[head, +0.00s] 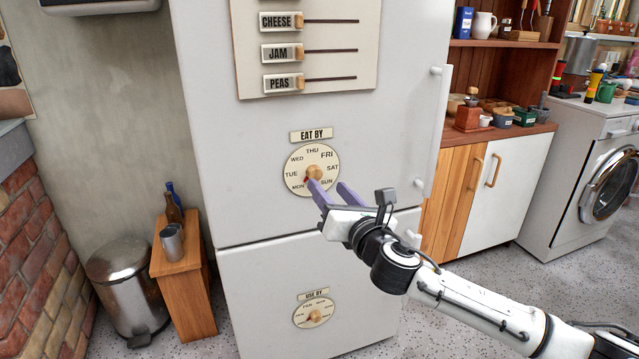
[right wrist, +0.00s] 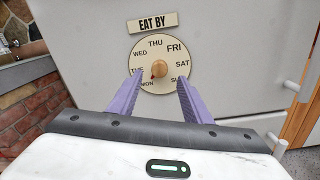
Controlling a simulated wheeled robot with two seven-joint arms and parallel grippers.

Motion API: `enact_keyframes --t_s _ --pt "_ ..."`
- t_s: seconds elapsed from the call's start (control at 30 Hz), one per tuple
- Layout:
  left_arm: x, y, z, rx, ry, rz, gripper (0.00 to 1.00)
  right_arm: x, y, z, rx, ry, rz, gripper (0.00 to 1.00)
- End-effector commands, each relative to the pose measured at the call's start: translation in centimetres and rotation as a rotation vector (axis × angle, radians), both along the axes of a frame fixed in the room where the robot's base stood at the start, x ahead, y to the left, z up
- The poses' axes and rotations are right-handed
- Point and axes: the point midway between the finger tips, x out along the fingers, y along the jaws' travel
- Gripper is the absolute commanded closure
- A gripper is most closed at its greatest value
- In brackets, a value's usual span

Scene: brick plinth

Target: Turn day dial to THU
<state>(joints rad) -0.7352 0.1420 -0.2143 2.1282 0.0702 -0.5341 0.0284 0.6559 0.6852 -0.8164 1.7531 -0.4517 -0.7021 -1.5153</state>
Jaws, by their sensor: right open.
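The EAT BY dial (head: 297,160) is a round cream disc with day names on the white fridge door; it also shows in the right wrist view (right wrist: 160,52). Its wooden knob (head: 314,172) has a red mark (right wrist: 153,76) at the lower left, pointing towards MON. THU is at the top of the disc. My right gripper (head: 328,186) is open in front of the dial's lower part. In the right wrist view its purple fingers (right wrist: 160,78) stand apart to the left and right of the knob (right wrist: 159,68). I cannot tell whether they touch the disc. My left gripper is not in view.
A USE BY dial (head: 315,312) is on the lower fridge door. Above are CHEESE, JAM and PEAS sliders (head: 284,83). The fridge handle (head: 433,130) is at the right. A small wooden stand (head: 180,268) with bottles and a bin (head: 128,290) are at the left.

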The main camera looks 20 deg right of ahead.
Motion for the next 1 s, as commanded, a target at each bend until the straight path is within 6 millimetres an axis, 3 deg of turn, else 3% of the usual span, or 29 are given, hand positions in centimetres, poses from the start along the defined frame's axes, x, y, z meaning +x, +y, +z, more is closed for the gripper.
enact_keyframes --t_s 0.1,0.3,0.77,1.0 --pt "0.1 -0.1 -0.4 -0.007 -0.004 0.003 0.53 2.4 0.2 -0.1 0.003 -0.001 -0.002 0.55" --pt "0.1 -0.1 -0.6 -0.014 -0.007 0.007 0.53 5.2 0.4 -0.2 0.003 0.000 0.000 0.55" --pt "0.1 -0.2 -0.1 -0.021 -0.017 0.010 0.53 6.3 0.4 -0.1 0.004 0.002 0.002 0.55" --pt "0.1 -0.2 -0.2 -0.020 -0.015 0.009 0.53 6.3 0.4 -0.1 0.004 0.002 0.002 0.96"
